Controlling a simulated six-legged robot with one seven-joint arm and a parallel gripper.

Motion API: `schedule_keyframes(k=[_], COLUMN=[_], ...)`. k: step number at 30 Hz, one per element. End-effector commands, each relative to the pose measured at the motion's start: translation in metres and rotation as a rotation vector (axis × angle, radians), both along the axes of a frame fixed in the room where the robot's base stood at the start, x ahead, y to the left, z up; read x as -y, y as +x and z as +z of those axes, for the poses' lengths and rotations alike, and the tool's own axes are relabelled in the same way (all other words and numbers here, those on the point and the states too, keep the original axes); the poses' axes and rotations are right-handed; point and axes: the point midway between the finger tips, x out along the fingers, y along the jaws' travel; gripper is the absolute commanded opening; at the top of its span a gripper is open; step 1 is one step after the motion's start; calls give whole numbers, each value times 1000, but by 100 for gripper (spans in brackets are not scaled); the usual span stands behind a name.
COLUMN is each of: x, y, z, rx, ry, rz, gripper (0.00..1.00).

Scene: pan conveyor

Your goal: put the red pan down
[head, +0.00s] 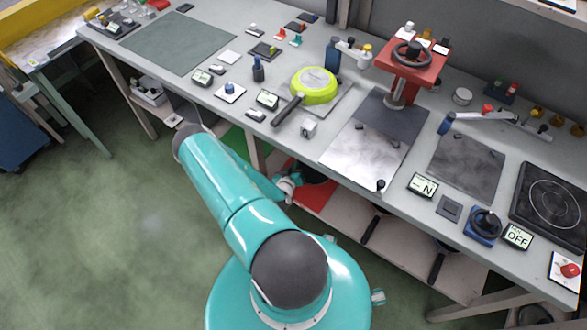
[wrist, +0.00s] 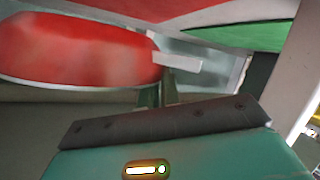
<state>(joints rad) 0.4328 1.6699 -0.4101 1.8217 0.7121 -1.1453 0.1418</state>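The red pan (wrist: 80,50) fills the upper left of the wrist view, its broad red face with a pale rim seen at a slant. My gripper (wrist: 160,85) is at the pan's right end. Its narrow fingers look closed on the handle side, though the grip itself is small and partly hidden. A pale strip (wrist: 180,62) sticks out to the right there. In the head view, my gripper (head: 287,188) is low at the bench's front edge, by the under-shelf. The bench hides most of the pan there.
A red mat (head: 315,200) lies on the lower shelf, with a green mat (head: 234,140) left of it. The benchtop edge overhangs both. A bench leg (head: 252,150) stands between them. A yellow-green pan (head: 314,88) sits on the crowded benchtop.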

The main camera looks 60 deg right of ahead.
Motion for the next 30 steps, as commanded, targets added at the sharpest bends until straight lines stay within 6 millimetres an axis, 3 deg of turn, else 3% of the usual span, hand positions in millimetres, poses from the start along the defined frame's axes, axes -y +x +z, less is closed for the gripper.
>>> schedule_keyframes(k=[6, 10, 15, 25, 29, 30], x=[21, 28, 28, 27, 27, 27], y=[14, 18, 18, 18, 18, 18], z=[-26, -35, -60, -65, -65, -65], rx=[2, 2, 1, 1, 1, 1], ry=[-4, -3, -3, -3, -2, -2], rz=[0, -1, 0, 0, 0, 0], gripper=[0, 0, 0, 0, 26, 27])
